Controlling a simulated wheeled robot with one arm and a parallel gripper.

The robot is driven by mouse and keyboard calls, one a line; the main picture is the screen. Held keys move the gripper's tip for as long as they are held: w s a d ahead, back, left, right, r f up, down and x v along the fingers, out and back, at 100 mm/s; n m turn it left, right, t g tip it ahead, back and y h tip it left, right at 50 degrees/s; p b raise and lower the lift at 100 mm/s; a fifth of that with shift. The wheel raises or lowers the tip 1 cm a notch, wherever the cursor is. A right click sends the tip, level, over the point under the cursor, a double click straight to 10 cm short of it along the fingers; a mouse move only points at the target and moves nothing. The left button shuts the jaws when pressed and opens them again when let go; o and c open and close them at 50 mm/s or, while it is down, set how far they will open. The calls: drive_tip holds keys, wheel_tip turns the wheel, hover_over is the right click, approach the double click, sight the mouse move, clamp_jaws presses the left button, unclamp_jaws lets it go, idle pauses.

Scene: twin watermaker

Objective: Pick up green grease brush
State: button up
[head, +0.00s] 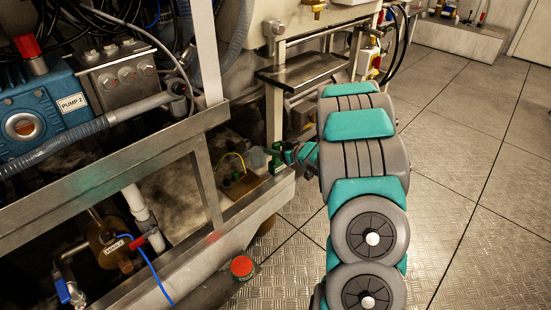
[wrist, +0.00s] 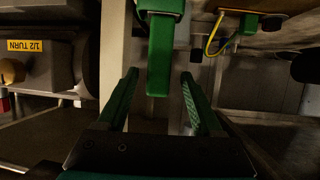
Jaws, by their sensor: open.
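In the wrist view a green bar-shaped piece (wrist: 161,55), which looks like the grease brush's handle, hangs down from the top edge. Its upper part is cut off and no bristles show. My gripper (wrist: 160,75) is open. Its two green fingers stand apart, one on each side of the bar's lower end, with visible gaps on both sides. In the head view my gripper (head: 279,158) is beside the metal frame, partly hidden by my arm. I cannot tell the brush from the green fingers there.
A metal frame rail (head: 245,215) runs below and left of my gripper. A small green part with a yellow wire (head: 232,157) is close by, also in the wrist view (wrist: 215,35). A red-topped can (head: 242,267) stands below the rail. The floor at right (head: 470,170) is clear.

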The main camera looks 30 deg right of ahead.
drive_tip(key=x, duration=0.3)
drive_tip(key=shift+w+f, duration=0.15)
drive_tip(key=shift+w, duration=0.2)
clamp_jaws()
